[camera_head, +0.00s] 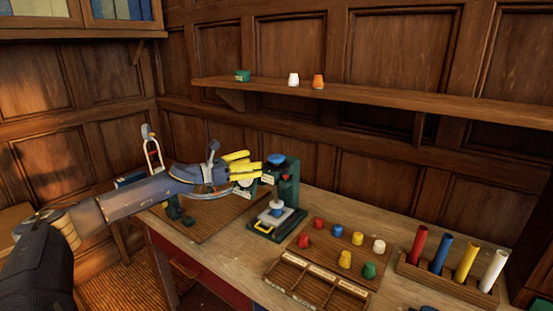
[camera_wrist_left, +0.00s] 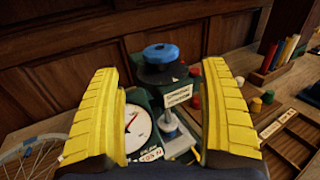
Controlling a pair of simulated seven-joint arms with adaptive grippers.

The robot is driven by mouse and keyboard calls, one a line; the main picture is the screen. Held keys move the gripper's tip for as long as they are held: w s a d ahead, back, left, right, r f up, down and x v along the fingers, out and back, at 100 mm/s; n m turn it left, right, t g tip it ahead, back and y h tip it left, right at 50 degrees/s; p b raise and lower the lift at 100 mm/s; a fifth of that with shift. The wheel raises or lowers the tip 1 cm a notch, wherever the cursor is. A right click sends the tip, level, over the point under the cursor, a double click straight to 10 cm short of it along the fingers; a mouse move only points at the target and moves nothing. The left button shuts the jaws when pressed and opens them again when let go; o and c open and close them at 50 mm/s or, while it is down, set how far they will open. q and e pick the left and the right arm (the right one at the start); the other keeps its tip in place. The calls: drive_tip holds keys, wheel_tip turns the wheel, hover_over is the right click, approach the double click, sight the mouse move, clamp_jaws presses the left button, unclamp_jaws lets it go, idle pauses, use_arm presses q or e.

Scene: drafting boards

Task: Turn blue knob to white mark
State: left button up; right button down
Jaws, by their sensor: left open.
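The blue knob (camera_head: 277,159) is on top of a dark green machine (camera_head: 289,188) on the bench. In the left wrist view the blue knob (camera_wrist_left: 160,54) appears as a round cap on a dark collar, beyond and between my fingertips. My left gripper (camera_head: 244,166) is open, its yellow fingers spread and empty, just left of the knob and apart from it. A white dial (camera_wrist_left: 137,128) with a red needle shows low between the fingers. I cannot make out a white mark by the knob. My right gripper is not in view.
A wheel (camera_wrist_left: 32,158) stands left of the machine. Several coloured pegs and a divided wooden tray (camera_head: 314,280) lie to the right, beside a rack (camera_head: 440,279) of coloured cylinders. A wall shelf (camera_head: 380,98) with small cups runs above the bench.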

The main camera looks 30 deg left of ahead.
sight(284, 156)
use_arm(q)
drive_tip(key=shift+x, duration=4.75)
drive_tip(key=shift+c, duration=0.4)
drive_tip(key=c, duration=1.1)
drive_tip(key=shift+c, duration=0.2)
drive_tip(key=shift+n+y, duration=0.3)
drive_tip(key=shift+y, duration=0.1)
